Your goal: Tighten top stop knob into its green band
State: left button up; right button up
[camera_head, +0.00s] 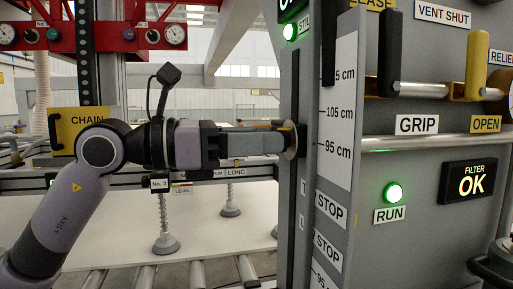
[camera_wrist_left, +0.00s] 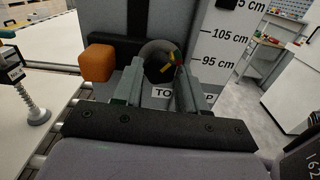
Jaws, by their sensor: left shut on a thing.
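The top stop knob (camera_wrist_left: 156,62) is a dark round knob with a yellow mark, set on the side of the grey column, in the left wrist view. Small green and red patches show at its upper right; I cannot tell whether the yellow mark lines up with the green. My left gripper (camera_wrist_left: 157,93) has one finger on each side of the knob and is shut on it. In the head view the left gripper (camera_head: 286,140) reaches the column from the left, and its fingers hide most of the knob. The label below the knob is partly covered.
An orange block (camera_wrist_left: 97,63) sits left of the knob. The height scale (camera_head: 338,112) is on the column. The panel at right carries a black handle (camera_head: 390,52) and a yellow handle (camera_head: 476,65).

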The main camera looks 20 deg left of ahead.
pick_arm(q)
jog(key=shift+m, duration=0.6)
jog(key=o, duration=1.1)
jog(key=shift+c, duration=0.2)
jog(key=shift+a, duration=0.1)
jog(key=b+v, duration=0.2)
jog(key=v, duration=0.5)
